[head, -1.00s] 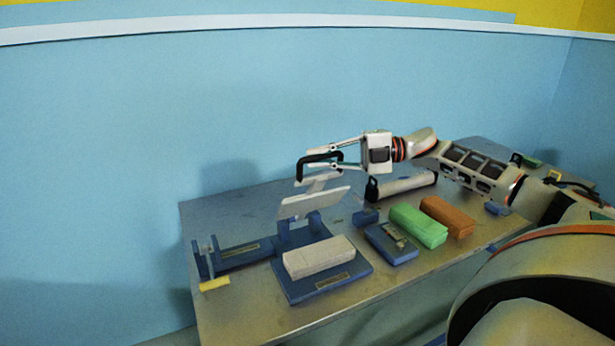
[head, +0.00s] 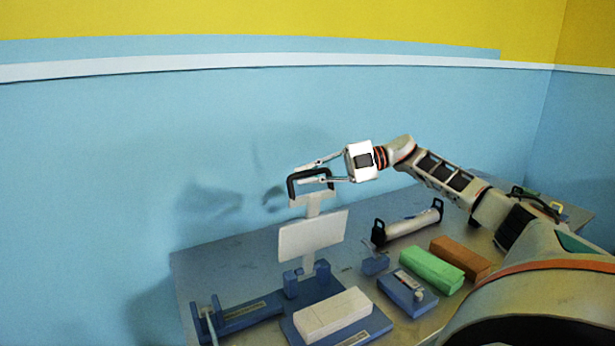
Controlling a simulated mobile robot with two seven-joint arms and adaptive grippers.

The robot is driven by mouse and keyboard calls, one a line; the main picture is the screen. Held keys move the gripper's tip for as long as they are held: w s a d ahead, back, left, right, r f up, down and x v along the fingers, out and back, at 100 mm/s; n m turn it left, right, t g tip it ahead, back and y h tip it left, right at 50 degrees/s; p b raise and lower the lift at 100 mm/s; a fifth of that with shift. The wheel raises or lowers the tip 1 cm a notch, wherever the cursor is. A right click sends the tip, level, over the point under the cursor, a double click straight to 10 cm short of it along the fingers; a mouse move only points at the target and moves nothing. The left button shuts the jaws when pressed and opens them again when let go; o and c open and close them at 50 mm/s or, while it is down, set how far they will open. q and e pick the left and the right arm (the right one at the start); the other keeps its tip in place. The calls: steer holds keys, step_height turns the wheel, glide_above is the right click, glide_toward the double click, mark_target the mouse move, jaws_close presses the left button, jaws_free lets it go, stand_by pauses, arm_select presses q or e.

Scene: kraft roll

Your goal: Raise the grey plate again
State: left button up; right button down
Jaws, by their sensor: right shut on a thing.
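The grey plate (head: 313,236) stands nearly upright above its blue stand (head: 305,281), joined by a stem at its lower edge. A narrower arm rises from its top to a black handle (head: 292,188). My right gripper (head: 310,175) reaches in from the right and is shut on the black handle. A whitish block (head: 333,314) lies on the blue base (head: 374,326) in front of the plate. My left gripper is out of view.
A green block (head: 431,269), an orange-brown block (head: 460,257) and a small blue device (head: 406,293) lie to the right. A pale roll (head: 409,221) with black ends lies behind them. The back left of the table (head: 225,262) is bare.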

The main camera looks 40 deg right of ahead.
steer(key=shift+r, duration=0.25)
steer(key=c, duration=2.1)
jaws_free()
steer(key=shift+w, duration=0.1)
steer(key=shift+f, duration=0.1)
steer(key=v, duration=1.2)
steer(key=shift+f, duration=0.1)
